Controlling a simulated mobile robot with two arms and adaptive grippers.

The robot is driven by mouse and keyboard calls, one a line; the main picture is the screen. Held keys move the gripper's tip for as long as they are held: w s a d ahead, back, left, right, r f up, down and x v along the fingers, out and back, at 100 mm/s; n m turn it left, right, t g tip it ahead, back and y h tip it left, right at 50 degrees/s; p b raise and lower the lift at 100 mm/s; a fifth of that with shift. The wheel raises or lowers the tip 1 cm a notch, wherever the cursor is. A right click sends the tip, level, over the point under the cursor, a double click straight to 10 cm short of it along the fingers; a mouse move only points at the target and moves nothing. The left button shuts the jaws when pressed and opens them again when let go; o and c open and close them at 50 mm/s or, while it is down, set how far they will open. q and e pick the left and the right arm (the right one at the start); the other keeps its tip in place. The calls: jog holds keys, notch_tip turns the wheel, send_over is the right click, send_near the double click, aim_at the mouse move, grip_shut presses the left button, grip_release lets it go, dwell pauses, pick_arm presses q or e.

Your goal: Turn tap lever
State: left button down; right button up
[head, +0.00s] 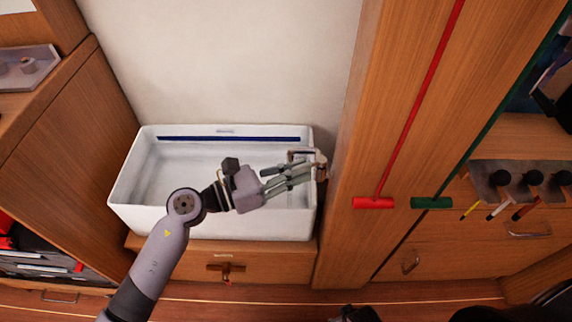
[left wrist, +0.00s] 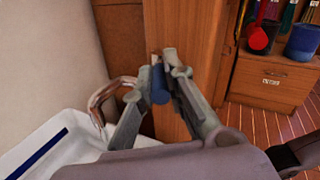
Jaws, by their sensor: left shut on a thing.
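A white basin (head: 215,132) stands against the wall on a wooden cabinet. A metal tap (head: 320,158) is at its right end, mostly hidden by my gripper in the head view. In the left wrist view the curved tap spout (left wrist: 103,98) bends over the basin's edge. The blue tap lever (left wrist: 160,84) sits between my left gripper's fingers. My left gripper (head: 302,172) reaches across the basin from the left and is shut on the lever; its fingers also show in the left wrist view (left wrist: 164,72).
A wooden panel (head: 352,125) rises just right of the tap. A drawer (head: 285,262) with a tap-like fitting lies below the basin.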

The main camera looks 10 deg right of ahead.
pick_arm(q)
jog(key=shift+f, duration=0.15)
jog(key=c, duration=1.6)
grip_release()
jog(key=v, duration=1.2)
